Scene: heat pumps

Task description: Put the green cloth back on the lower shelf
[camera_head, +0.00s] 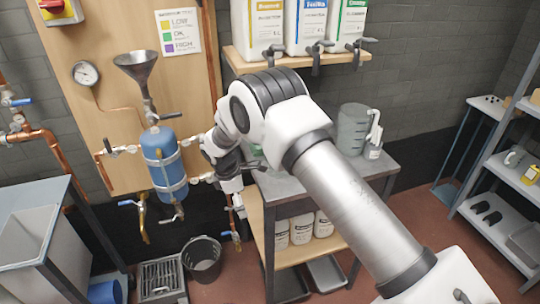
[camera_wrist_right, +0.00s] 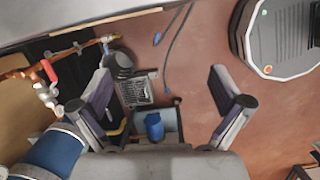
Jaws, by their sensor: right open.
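My right gripper (camera_head: 232,200) hangs in front of the grey-topped bench (camera_head: 365,166), beside the blue tank. In the right wrist view it is open (camera_wrist_right: 163,105), with nothing between its fingers. No green cloth can be made out for certain. A small green patch (camera_head: 257,150) shows on the bench behind my right arm, mostly hidden, and I cannot tell what it is. The bench has a lower wooden shelf (camera_head: 262,245) with several white bottles (camera_head: 301,228) on it. My left gripper is not in view.
The blue tank (camera_head: 163,160) with copper pipes and valves stands close left of my gripper. A clear jug (camera_head: 351,130) stands on the bench. A black bucket (camera_head: 202,260) and a drain grate (camera_head: 160,279) are on the floor. A grey rack (camera_head: 510,190) stands at right.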

